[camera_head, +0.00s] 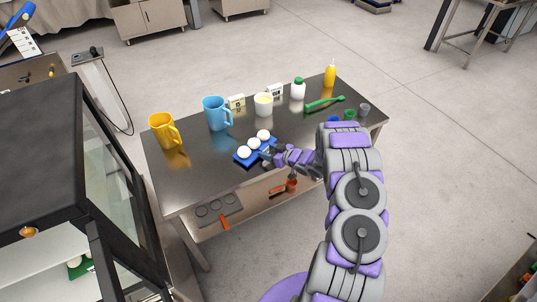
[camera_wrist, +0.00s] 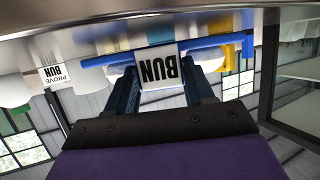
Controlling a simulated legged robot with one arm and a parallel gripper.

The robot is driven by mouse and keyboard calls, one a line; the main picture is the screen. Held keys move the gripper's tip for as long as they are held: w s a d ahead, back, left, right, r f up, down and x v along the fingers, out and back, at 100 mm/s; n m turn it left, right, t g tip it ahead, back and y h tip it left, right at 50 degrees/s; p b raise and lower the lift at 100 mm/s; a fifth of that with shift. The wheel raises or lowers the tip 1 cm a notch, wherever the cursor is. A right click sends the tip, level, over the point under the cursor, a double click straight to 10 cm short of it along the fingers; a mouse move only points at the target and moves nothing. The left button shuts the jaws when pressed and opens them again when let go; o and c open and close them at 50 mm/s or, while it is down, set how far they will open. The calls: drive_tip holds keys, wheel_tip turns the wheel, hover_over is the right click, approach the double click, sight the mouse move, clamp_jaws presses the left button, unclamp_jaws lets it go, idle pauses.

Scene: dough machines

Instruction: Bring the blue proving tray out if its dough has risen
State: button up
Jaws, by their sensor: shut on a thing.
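The blue proving tray (camera_head: 243,160) is at the front middle of the metal table, with three round white dough balls (camera_head: 254,143) in a row on it. My gripper (camera_head: 270,153) is shut on the tray's near right side. I cannot tell whether the tray rests on the table or hangs just above it. In the wrist view, my gripper (camera_wrist: 160,85) has a white tag reading "BUN" (camera_wrist: 160,68), seen upside down, between its fingers. The blue tray (camera_wrist: 215,42) shows as a bar behind it.
The metal table (camera_head: 190,185) carries a yellow jug (camera_head: 163,131), a blue jug (camera_head: 216,113), a white tub (camera_head: 263,105), bottles, cards and a green tool (camera_head: 323,103) along the back. A glass-sided cabinet (camera_head: 108,180) stands left, with a green tray (camera_head: 82,264) inside.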

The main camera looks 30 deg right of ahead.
drive_tip(key=shift+f, duration=0.55)
drive_tip(key=shift+r, duration=0.1)
drive_tip(key=o, duration=1.4)
drive_tip(key=shift+d, duration=0.1)
